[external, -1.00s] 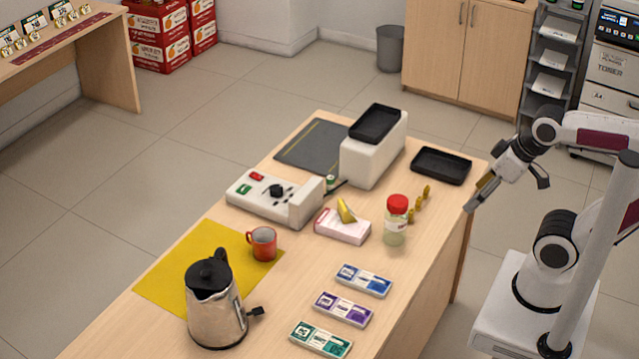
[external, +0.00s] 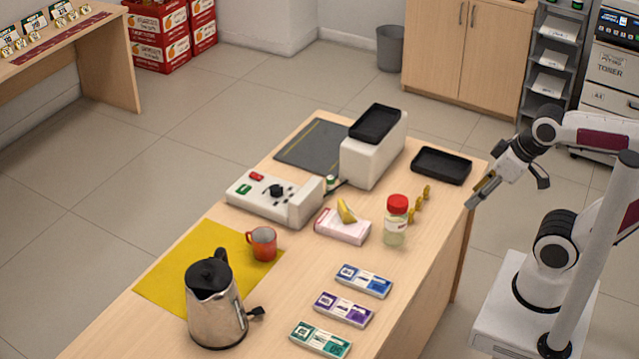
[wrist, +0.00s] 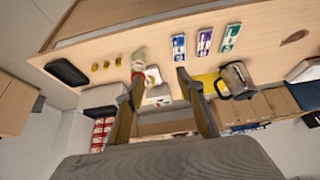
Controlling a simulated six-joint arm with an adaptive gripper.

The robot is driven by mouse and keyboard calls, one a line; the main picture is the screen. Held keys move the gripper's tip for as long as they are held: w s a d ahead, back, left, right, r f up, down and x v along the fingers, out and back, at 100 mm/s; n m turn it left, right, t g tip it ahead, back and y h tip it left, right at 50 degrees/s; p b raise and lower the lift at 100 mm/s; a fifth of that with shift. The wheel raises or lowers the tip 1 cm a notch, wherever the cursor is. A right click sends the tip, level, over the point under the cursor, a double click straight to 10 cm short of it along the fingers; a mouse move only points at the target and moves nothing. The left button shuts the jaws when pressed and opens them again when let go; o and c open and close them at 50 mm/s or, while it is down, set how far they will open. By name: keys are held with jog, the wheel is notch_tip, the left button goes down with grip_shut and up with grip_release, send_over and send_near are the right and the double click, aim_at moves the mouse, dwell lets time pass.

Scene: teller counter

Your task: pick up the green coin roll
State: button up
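A small green-and-white cylinder, which looks like the green coin roll (external: 331,182), stands on the counter between the white button machine and the tall white block. It is small and partly hidden, and I cannot make it out clearly in the wrist view. My gripper (external: 484,190) is in the air beyond the counter's right edge, well away from the roll. In the wrist view my gripper (wrist: 160,82) has its two fingers spread apart with nothing held between them.
A red-lidded jar (external: 396,222), a pink-and-white box (external: 343,229) and several gold pieces (external: 418,203) stand between my gripper and the roll. The button machine (external: 262,199) and white block (external: 365,162) flank it. A kettle (external: 216,312) and red mug (external: 263,245) are nearer the front.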

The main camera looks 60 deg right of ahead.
jog(key=w+d+f+t+h, duration=0.15)
jog(key=w+d, duration=0.35)
jog(key=w, duration=0.5)
jog(key=w+d+f+t, duration=0.15)
jog(key=w+d, duration=0.35)
jog(key=w, duration=0.5)
jog(key=w+d+f+t+h, duration=0.15)
jog(key=w+d, duration=0.35)
jog(key=w, duration=0.5)
jog(key=w+d+f+t+y, duration=0.1)
jog(key=w+d+f, duration=0.4)
jog(key=w+f, duration=0.45)
jog(key=t+y, duration=0.2)
jog(key=y, duration=0.1)
send_near(330, 185)
jog(key=shift+s+d+r+n, duration=0.4)
jog(key=shift+s+d, duration=0.25)
jog(key=shift+s, duration=0.05)
jog(key=shift+w, duration=0.15)
jog(key=shift+x, duration=2.9)
